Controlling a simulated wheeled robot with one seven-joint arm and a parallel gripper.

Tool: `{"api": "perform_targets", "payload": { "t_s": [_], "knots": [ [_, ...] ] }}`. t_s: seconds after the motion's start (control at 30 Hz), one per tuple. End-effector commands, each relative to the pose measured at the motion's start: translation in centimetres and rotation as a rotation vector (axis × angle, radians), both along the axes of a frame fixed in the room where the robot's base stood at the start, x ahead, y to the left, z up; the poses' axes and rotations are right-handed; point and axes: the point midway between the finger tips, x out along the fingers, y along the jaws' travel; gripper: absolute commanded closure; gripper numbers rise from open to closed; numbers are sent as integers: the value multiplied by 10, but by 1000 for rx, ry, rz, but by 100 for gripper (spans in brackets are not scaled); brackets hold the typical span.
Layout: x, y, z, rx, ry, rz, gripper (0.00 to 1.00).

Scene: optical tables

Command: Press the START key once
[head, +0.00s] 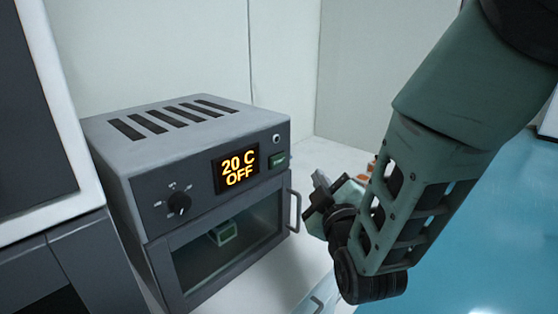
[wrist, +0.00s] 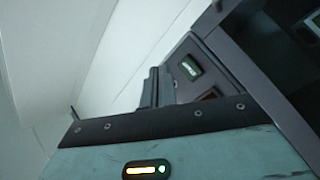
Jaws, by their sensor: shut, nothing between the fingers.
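The START key (head: 278,160) is a small green key at the right of the oven's dark front panel; its lettering is too small to read. In the wrist view the green key (wrist: 190,67) shows just right of my fingers. The oven (head: 180,130) is a grey box whose display (head: 237,168) reads "20 C OFF" in orange. My gripper (head: 318,187) is shut and empty, to the right of the oven front and lower than the key, apart from it. In the wrist view my gripper's fingers (wrist: 157,86) stand together, beside the key in the picture.
A dial knob (head: 179,203) is at the panel's left. Below is a glass door with a vertical handle (head: 295,209) at its right, close to my gripper. A small pale green item (head: 222,232) shows behind the glass. A dark cabinet stands at the left.

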Motion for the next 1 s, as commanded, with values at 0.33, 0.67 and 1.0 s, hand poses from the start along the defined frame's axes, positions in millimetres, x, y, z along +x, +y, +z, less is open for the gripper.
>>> {"api": "perform_targets", "payload": {
  "t_s": [0.33,0.67,1.0],
  "knots": [
    [29,38,1,1,0,1,100],
    [44,57,0,1,0,1,100],
    [45,59,0,1,1,1,100]
  ]
}}
